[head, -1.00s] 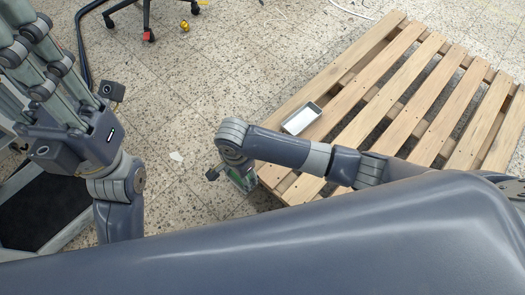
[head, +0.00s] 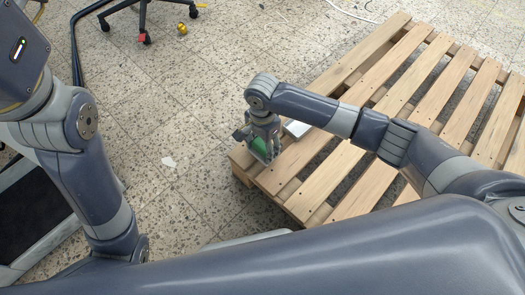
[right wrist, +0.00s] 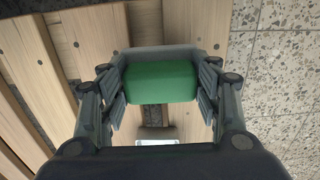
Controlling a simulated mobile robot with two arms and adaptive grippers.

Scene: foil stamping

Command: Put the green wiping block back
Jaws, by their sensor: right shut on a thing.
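The green wiping block (head: 260,145) is held in my right gripper (head: 263,153), at the near left corner of the wooden pallet (head: 335,160). In the right wrist view the green block (right wrist: 160,82) lies between both fingers of the right gripper (right wrist: 160,88), with pallet slats and speckled floor below. I cannot tell whether the block touches the pallet. A pale metal tray (head: 297,128) sits on the pallet just right of the gripper, partly hidden by my right arm. My left arm stands at the left; its fingers are out of the picture.
The speckled tile floor (head: 190,120) left of the pallet is mostly clear, with a small white scrap (head: 169,162) on it. Chair legs (head: 145,15) and a small brass object (head: 182,29) are at the top. A dark-topped frame (head: 35,210) stands at the left.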

